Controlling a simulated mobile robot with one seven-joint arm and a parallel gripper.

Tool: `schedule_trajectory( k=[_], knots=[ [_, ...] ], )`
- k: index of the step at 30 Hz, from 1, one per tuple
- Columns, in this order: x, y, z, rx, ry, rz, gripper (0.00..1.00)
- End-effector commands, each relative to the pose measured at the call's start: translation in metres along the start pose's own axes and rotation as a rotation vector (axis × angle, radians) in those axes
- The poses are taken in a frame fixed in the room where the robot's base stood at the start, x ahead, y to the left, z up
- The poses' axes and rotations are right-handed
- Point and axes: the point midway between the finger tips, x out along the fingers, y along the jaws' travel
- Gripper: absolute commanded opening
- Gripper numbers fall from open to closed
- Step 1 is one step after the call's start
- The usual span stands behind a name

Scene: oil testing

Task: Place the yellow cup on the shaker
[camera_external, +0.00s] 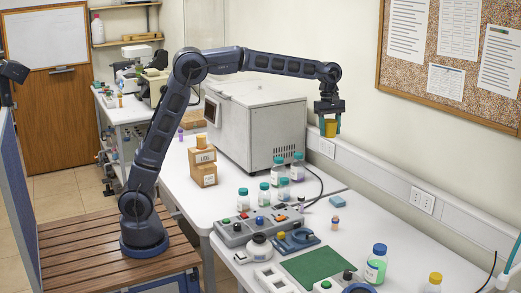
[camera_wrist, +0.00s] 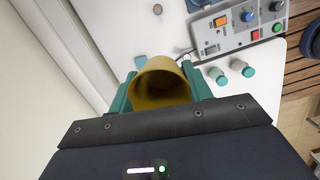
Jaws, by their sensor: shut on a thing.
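The yellow cup (camera_external: 330,129) is held between the teal fingers of my gripper (camera_external: 329,131), high above the back of the white table, to the right of the grey box-shaped machine. In the wrist view the cup (camera_wrist: 160,88) shows its open, empty-looking mouth, with a finger of my gripper (camera_wrist: 160,92) against each side. A small blue-grey device (camera_external: 296,241), possibly the shaker, stands on the table below and left of the cup. A white round device (camera_external: 259,249) is beside it; I cannot tell for certain which is the shaker.
The grey machine (camera_external: 262,120) stands against the wall. Several teal-capped bottles (camera_external: 264,194) and a button panel (camera_external: 262,224) are near the small devices. A green mat (camera_external: 318,268) and a green-filled bottle (camera_external: 376,265) are at the front. The table's right back part is mostly clear.

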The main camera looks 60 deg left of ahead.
Motion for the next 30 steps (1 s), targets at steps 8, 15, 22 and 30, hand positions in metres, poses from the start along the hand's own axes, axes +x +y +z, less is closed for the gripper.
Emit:
schedule_trajectory(
  k=[8, 15, 22, 30],
  knots=[
    [-0.08, 0.001, 0.012, 0.0, -0.001, 0.002, 0.28],
    [-0.112, 0.005, 0.001, -0.018, 0.0, 0.001, 0.28],
    [-0.12, 0.019, -0.049, -0.071, -0.003, 0.008, 0.28],
    [-0.137, 0.035, -0.149, -0.173, -0.006, 0.025, 0.28]
  ],
)
